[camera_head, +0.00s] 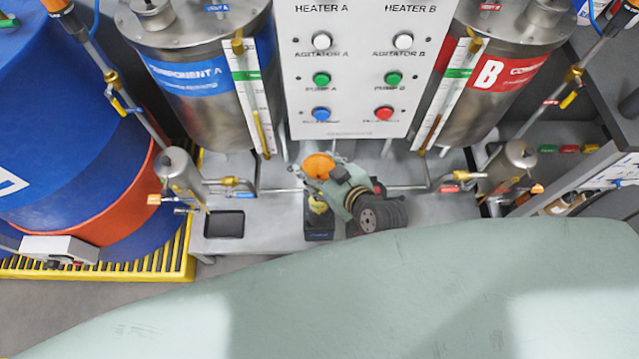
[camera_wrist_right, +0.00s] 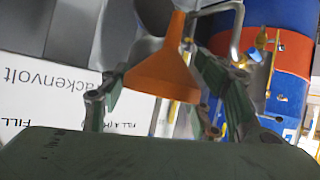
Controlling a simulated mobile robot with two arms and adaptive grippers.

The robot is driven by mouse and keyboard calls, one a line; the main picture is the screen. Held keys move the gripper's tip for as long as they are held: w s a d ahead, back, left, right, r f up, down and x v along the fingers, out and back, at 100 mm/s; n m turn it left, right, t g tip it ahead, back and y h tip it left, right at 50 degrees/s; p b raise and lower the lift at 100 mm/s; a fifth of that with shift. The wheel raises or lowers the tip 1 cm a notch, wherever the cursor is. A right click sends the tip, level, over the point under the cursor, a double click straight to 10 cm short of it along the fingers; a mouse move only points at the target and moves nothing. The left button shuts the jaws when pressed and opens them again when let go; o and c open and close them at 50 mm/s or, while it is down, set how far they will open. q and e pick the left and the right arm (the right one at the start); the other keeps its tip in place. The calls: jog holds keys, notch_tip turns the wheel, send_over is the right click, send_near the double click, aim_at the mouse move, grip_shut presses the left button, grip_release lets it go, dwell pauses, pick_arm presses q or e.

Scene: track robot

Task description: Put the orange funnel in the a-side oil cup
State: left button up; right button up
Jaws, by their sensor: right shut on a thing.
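The orange funnel (camera_head: 319,166) is in my right gripper (camera_head: 327,174), in front of the white control panel and above the steel bench. In the right wrist view the funnel (camera_wrist_right: 163,68) sits between the two green fingers of the gripper (camera_wrist_right: 166,85), its wide end toward the camera and its narrow end pointing up in the picture. A small steel cylinder (camera_head: 178,168) stands on the A side, left of the gripper and apart from the funnel. I cannot tell for sure whether it is the a-side oil cup. My left gripper is not in view.
The Component A tank (camera_head: 195,105) and the B tank (camera_head: 495,80) flank the control panel (camera_head: 350,70). A blue drum (camera_head: 70,110) stands at the left. A black tray (camera_head: 224,224) and a dark block (camera_head: 318,229) with a yellow piece lie on the bench (camera_head: 270,232). Pipes cross behind.

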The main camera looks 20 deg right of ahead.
aim_at(320, 178)
jog(key=shift+f+b, duration=0.45)
jog(key=shift+f, duration=2)
jog(key=shift+f, duration=0.1)
jog(key=shift+f, duration=0.25)
jog(key=o, duration=0.9)
jog(key=shift+c, duration=0.2)
jog(key=shift+r, duration=0.3)
jog(key=shift+s+d+r, duration=0.1)
jog(key=shift+s+r, duration=0.05)
jog(key=shift+s, duration=0.05)
jog(key=v, duration=1.1)
jog(key=shift+s+r+p, duration=0.2)
jog(key=shift+p, duration=0.1)
